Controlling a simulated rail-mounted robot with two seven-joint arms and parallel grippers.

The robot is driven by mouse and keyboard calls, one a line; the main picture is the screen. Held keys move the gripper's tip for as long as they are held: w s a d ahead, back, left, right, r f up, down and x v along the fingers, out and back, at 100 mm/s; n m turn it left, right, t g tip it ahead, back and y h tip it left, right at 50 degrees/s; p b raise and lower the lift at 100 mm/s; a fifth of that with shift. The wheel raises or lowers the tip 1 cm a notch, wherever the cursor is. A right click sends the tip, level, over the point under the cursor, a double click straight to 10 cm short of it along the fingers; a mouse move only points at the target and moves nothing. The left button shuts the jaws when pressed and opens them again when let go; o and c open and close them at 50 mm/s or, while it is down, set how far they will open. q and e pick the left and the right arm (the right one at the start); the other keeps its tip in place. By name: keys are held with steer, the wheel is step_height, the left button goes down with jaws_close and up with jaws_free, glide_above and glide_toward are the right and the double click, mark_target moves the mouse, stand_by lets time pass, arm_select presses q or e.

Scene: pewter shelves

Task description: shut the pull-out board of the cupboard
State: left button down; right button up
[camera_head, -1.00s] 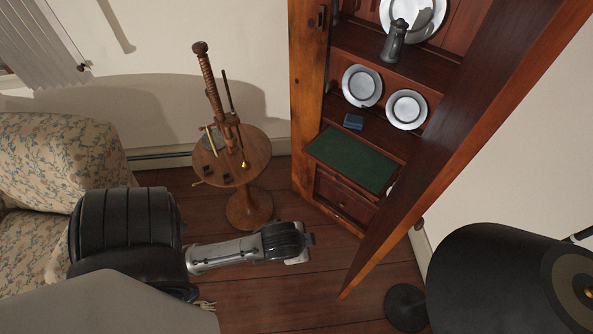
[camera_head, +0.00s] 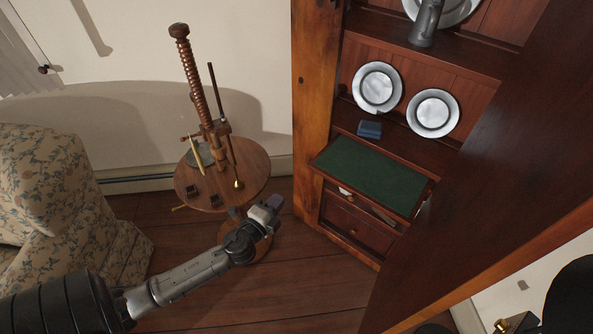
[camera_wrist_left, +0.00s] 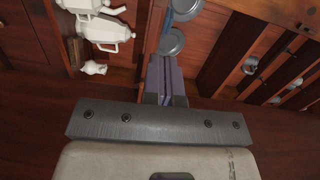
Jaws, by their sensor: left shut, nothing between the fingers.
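The cupboard (camera_head: 310,120) stands right of centre in the head view with its large door (camera_head: 490,170) swung open. Its pull-out board (camera_head: 366,172), green-topped with a wooden edge, sticks out above a drawer (camera_head: 350,226). My left gripper (camera_head: 272,205) is left of and apart from the board, in front of the round table. In the left wrist view its shut, empty fingers (camera_wrist_left: 166,80) point into the scene. My right gripper is not in view.
A round wooden table (camera_head: 255,170) with a tall wooden screw device (camera_head: 197,85) stands close behind my left gripper. A blue box (camera_head: 369,129) and pewter plates (camera_head: 377,87) are on the shelves. A floral armchair (camera_head: 60,195) is at left. Floor before the cupboard is clear.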

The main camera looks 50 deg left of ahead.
arm_select(q)
steer(key=d+m+h, duration=0.1)
steer(key=d+h, duration=0.1)
steer(key=b, duration=0.3)
glide_toward(315, 169)
steer(key=shift+m+t, duration=0.3)
steer(key=x, duration=0.6)
steer(key=shift+w+f, duration=0.25)
steer(key=shift+w, duration=0.15)
steer(key=shift+w+a, duration=0.1)
steer(key=shift+w, duration=0.25)
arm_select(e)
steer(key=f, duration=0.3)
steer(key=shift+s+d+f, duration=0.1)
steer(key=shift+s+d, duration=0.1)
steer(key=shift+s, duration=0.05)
